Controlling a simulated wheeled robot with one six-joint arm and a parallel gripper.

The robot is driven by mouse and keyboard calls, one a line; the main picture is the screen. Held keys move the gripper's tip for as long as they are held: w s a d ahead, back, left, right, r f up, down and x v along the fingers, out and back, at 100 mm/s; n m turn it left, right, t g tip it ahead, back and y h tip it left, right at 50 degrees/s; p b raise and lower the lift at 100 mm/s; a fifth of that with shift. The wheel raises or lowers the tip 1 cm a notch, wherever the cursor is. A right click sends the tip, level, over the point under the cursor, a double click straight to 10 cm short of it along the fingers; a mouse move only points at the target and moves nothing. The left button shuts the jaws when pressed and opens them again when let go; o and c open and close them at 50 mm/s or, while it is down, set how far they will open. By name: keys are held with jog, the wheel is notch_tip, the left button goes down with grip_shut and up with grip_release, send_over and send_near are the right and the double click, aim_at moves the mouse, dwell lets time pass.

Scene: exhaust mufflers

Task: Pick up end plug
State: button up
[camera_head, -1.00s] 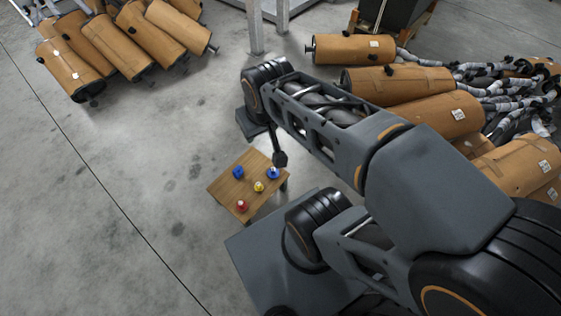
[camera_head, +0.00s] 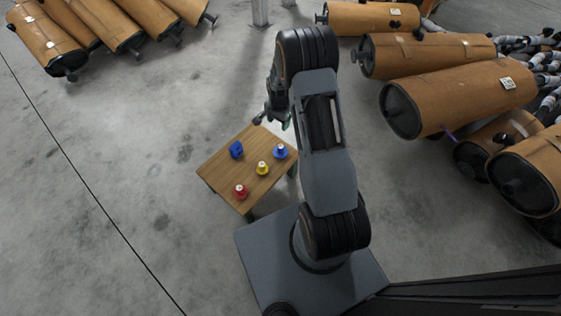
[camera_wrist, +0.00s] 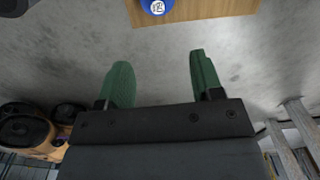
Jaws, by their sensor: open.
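Several small objects stand on a small wooden table (camera_head: 222,180). They are a blue block (camera_head: 236,150), a blue round plug (camera_head: 281,152), a yellow plug (camera_head: 262,168) and a red plug (camera_head: 240,191). I cannot tell which is the end plug. My gripper (camera_head: 272,115) is above and beyond the far corner of the table. In the wrist view my gripper (camera_wrist: 162,80) is open and empty, with two green fingers apart. The blue plug shows at the top of that view (camera_wrist: 157,6), ahead of the fingers and apart from them.
Brown wrapped mufflers (camera_head: 460,95) lie at the right, and more (camera_head: 115,25) lie at the upper left. A metal post (camera_head: 260,12) stands beyond the table. The floor left of the table is clear.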

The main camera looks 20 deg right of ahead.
jog(key=b, duration=0.4)
send_over(280, 146)
jog(key=shift+m, duration=0.4)
jog(key=f, duration=1.3)
jog(key=shift+s, duration=0.2)
jog(key=shift+w+f+b, duration=0.1)
jog(key=shift+f+b, duration=1.35)
jog(key=shift+f, duration=1.95)
jog(key=c, duration=1)
jog(key=shift+r, duration=0.15)
